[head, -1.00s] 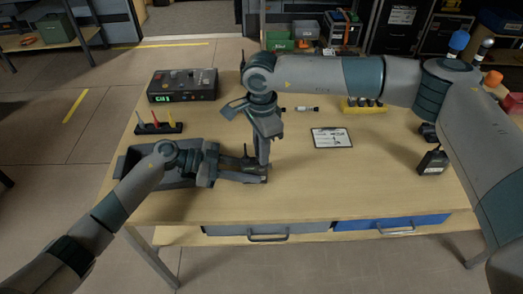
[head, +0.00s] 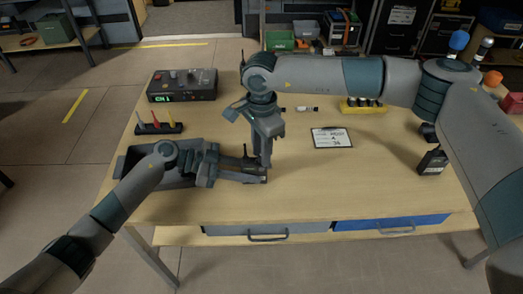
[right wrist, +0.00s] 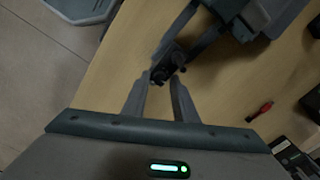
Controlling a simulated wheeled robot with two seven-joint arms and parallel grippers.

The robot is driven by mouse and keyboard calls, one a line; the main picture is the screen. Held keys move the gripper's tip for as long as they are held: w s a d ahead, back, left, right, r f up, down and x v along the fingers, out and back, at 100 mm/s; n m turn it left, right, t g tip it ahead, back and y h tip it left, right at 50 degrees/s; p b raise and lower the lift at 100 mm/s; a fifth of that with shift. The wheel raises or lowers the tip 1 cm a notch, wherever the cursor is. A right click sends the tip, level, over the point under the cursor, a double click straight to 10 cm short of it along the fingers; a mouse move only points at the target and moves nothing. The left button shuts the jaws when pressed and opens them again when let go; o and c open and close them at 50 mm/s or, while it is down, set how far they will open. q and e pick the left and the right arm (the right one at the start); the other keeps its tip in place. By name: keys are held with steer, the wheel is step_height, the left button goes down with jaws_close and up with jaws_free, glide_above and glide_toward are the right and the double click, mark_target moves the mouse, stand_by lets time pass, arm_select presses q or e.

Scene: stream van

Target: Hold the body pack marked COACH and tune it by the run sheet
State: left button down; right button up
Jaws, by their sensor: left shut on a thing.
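My left gripper (head: 240,170) is shut on a small dark body pack (head: 250,178) low over the table's front left part. The pack also shows in the right wrist view (right wrist: 166,66), with my left gripper (right wrist: 215,25) behind it. Its marking cannot be read. My right gripper (head: 262,162) points down at the pack. In the right wrist view its fingers (right wrist: 160,82) are apart, with the pack's dark end at their tips; whether they touch it is unclear. The run sheet (head: 332,138) lies on the table with a few dark printed lines, too small to read surely.
A grey tray (head: 128,170) lies under my left arm. A control box (head: 182,86) with a green display and a rack of coloured tools (head: 158,127) stand left. Another dark pack (head: 432,161) stands right. A yellow holder (head: 362,105) is behind. The table's front middle is clear.

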steer(key=shift+r, duration=0.2)
steer(key=shift+r, duration=2.85)
arm_select(q)
steer(key=c, duration=1.3)
jaws_free()
steer(key=v, duration=1.2)
